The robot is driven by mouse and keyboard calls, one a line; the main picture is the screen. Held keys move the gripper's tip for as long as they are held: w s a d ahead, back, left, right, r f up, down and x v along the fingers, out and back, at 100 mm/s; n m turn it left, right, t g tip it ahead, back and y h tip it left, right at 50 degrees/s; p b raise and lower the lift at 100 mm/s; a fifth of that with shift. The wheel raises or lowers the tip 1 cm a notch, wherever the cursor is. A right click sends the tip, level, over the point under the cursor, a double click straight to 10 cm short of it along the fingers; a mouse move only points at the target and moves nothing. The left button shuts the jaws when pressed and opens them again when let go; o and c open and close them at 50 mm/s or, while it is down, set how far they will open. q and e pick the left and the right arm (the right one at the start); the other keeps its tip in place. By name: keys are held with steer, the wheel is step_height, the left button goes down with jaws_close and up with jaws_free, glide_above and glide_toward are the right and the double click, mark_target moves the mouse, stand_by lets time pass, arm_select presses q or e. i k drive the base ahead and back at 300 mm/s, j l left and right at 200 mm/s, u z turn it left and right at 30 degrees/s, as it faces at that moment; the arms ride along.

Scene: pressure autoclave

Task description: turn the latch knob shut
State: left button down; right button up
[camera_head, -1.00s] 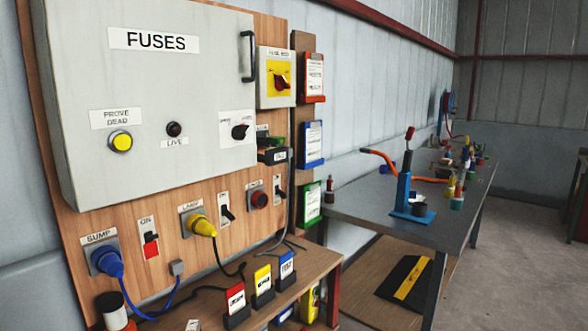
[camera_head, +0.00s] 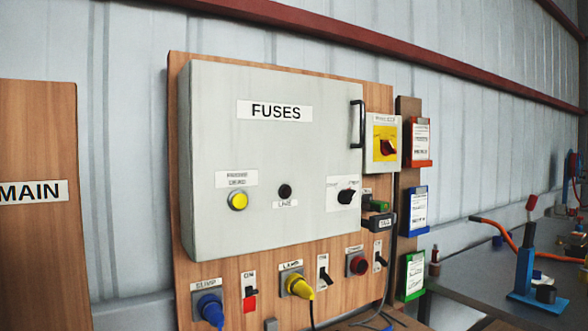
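A small black knob (camera_head: 347,196) sits on a white label plate (camera_head: 335,208) at the lower right of the grey FUSES box door (camera_head: 255,150). I take it for the latch knob. The small print above it is too blurred to read surely, and its exact pointing direction is hard to tell. The door lies flat against the box, with a black bar handle (camera_head: 357,124) at its upper right edge. Neither of my grippers shows in the head view, and nothing touches the knob.
A yellow button (camera_head: 238,201) and a dark LIVE lamp (camera_head: 285,191) are on the door. A red rotary switch on a yellow plate (camera_head: 386,146) is right of the box. Blue (camera_head: 209,308) and yellow (camera_head: 299,286) plugs sit below. A workbench (camera_head: 480,291) stands at right.

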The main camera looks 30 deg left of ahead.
mark_target(344, 197)
steer(key=i+l+u, duration=0.1)
steer(key=u, duration=0.55)
steer(key=i+l+u, duration=0.25)
steer(key=l+u, duration=0.25)
steer(key=l, duration=0.2)
steer(key=i+l+u, duration=0.1)
steer(key=l, duration=0.3)
steer(key=i+l+u, duration=0.15)
steer(key=l, duration=0.2)
steer(key=i+l, duration=0.1)
steer(key=l, duration=0.3)
steer(key=i+l, duration=0.1)
steer(key=l, duration=0.3)
steer(key=i+l+u, duration=0.1)
steer(key=l, duration=0.7)
steer(key=i, duration=0.05)
